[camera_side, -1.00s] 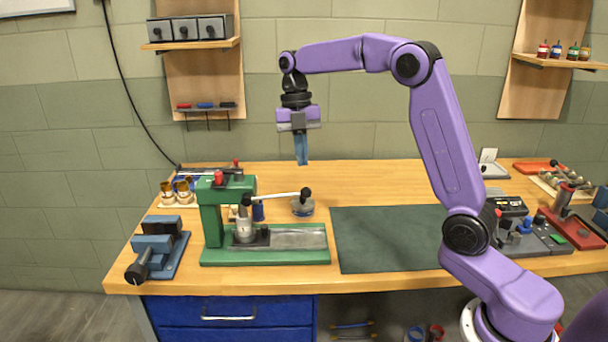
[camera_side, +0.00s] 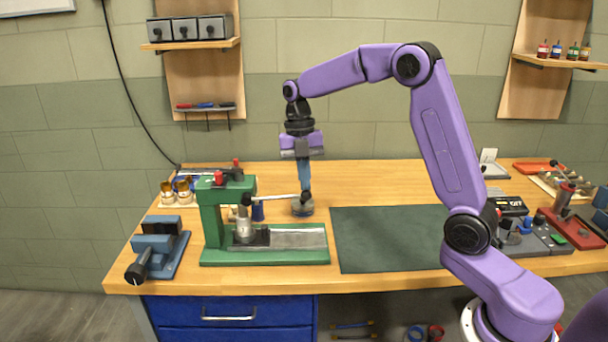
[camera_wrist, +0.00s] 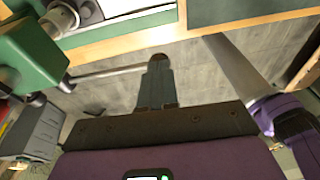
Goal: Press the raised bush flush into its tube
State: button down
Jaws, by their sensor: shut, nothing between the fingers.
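A green lever press (camera_side: 211,225) stands on the left of the bench; it also shows in the wrist view (camera_wrist: 30,55). Its thin metal lever (camera_side: 275,198) sticks out to the right, roughly level, ending in a dark knob. A grey metal cylinder (camera_side: 243,230) stands on the press base under the head. I cannot make out the bush or its tube separately. My gripper (camera_side: 304,188) is shut and empty, blue fingers pointing down at the lever's knob end. In the wrist view the fingertips (camera_wrist: 158,68) overlap the dark knob; I cannot tell whether they touch.
A dark green mat (camera_side: 385,240) lies bare to the right of the press.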

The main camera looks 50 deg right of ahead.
jog(key=shift+s+f, duration=0.2)
jog(key=shift+f, duration=0.3)
jog(key=shift+v, duration=7.8)
jog(key=x, duration=1.4)
